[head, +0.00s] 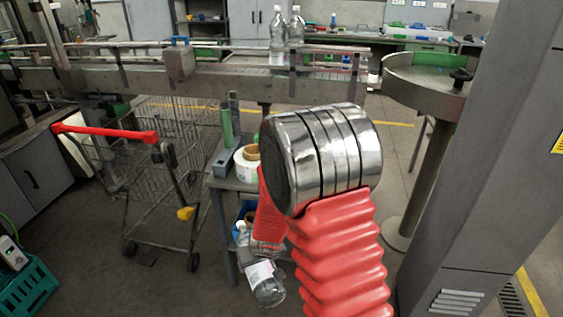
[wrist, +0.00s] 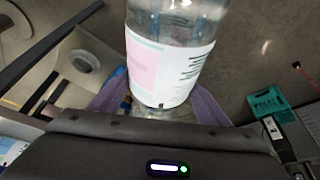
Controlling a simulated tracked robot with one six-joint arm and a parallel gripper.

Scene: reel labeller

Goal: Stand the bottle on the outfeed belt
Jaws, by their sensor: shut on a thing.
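A clear bottle with a white and pink label (wrist: 170,65) fills the upper middle of the wrist view. My gripper (wrist: 160,95) is shut on it, with one finger on each side. In the head view the held bottle (head: 267,285) hangs low and tilted beside the small table, partly behind my red-sleeved arm; my gripper is mostly hidden there. The outfeed belt (head: 130,80) runs across the back of the head view, higher than the held bottle. Two clear bottles (head: 278,42) stand upright at its right part.
A small grey table (head: 220,183) with label rolls (head: 246,168) and a green post stands between me and the belt. A wire shopping cart (head: 165,180) is left of it. A round turntable (head: 425,80) and a grey column (head: 480,170) are on the right. A green crate (head: 28,287) sits lower left.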

